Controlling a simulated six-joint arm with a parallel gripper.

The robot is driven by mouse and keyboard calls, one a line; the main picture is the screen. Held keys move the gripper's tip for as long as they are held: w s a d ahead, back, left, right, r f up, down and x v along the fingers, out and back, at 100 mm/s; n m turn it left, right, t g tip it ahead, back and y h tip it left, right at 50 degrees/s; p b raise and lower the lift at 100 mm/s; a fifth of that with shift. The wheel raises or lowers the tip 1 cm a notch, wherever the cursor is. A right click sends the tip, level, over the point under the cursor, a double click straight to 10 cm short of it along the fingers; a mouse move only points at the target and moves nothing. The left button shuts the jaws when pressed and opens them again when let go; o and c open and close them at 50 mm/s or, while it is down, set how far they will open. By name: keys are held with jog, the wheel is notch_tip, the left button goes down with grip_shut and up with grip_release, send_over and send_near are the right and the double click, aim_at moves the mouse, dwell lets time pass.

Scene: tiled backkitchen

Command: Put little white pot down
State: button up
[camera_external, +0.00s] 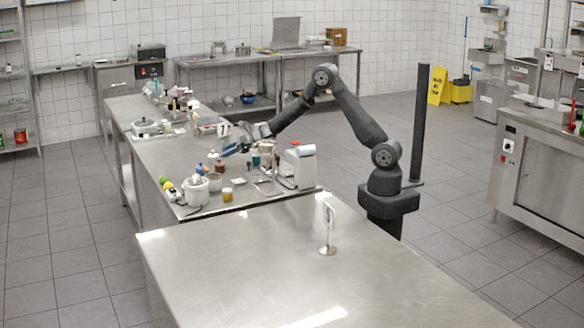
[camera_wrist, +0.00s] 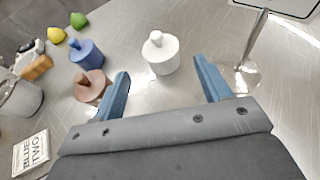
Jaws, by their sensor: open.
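The little white pot (camera_wrist: 161,55), with a round knob on top, stands on the metal counter in the wrist view. It appears upright. My gripper (camera_wrist: 162,66) is open, with one blue finger on each side of the pot near the tips. Gaps show on both sides, so neither finger touches it.
A brown pot (camera_wrist: 90,86) sits close beside the left finger, with a blue pot (camera_wrist: 86,53) behind it. A lime (camera_wrist: 78,20) and lemon (camera_wrist: 56,35) lie farther left. A metal sign stand (camera_wrist: 240,78) is right of the right finger. A lettered card (camera_wrist: 31,154) lies lower left.

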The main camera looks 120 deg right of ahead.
aim_at(213, 156)
jog(key=shift+w+d+f, duration=0.1)
jog(key=shift+w+f, duration=0.3)
jog(key=shift+f, duration=0.3)
jog(key=x, duration=0.6)
jog(key=shift+w+d+r, duration=0.1)
jog(key=shift+w+d, duration=0.15)
jog(key=shift+w, duration=0.05)
jog(key=c, duration=1.5)
notch_tip(213, 156, up, 10)
jog(key=shift+r, duration=0.15)
